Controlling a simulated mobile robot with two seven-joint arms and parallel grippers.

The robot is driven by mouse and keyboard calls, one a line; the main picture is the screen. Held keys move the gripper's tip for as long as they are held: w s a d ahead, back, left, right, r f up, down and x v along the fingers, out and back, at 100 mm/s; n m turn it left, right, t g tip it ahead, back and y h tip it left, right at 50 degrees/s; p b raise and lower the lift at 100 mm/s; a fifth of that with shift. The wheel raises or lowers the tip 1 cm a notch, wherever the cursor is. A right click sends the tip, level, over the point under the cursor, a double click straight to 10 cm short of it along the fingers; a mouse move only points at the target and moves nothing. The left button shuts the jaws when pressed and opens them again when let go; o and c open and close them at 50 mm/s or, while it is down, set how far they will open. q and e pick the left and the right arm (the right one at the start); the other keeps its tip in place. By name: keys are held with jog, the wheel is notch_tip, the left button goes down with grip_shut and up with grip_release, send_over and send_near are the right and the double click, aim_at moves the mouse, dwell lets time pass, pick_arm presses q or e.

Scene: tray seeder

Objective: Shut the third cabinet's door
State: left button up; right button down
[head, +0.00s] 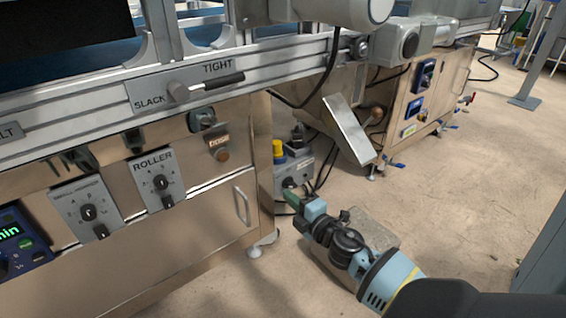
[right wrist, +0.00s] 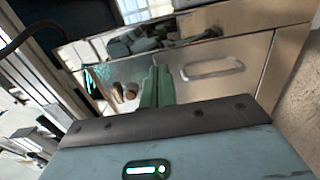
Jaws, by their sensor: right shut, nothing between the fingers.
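A steel cabinet front with a door (head: 215,215) and a bar handle (head: 241,205) stands left of centre in the head view; this door looks flush with its frame. My right gripper (head: 290,196) is shut and empty, its green fingers just right of that cabinet's corner, apart from the handle in the picture. In the right wrist view the shut fingers (right wrist: 157,86) point at a steel front with a handle (right wrist: 212,69). A tilted steel panel (head: 348,130) stands out beyond, by the farther cabinet (head: 410,105); I cannot tell which door is the third cabinet's. My left gripper is out of view.
A grey box with a yellow knob (head: 279,151) stands beyond my right gripper. Cables hang near the tilted panel. A roller dial (head: 160,183) and a slack/tight lever (head: 205,88) are on the near machine. The floor (head: 470,190) to the right is clear.

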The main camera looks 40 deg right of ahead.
jog(key=s+d, duration=0.2)
jog(key=d, duration=0.5)
jog(key=shift+s+d+f, duration=0.15)
jog(key=shift+s+d, duration=0.05)
jog(key=shift+d, duration=0.1)
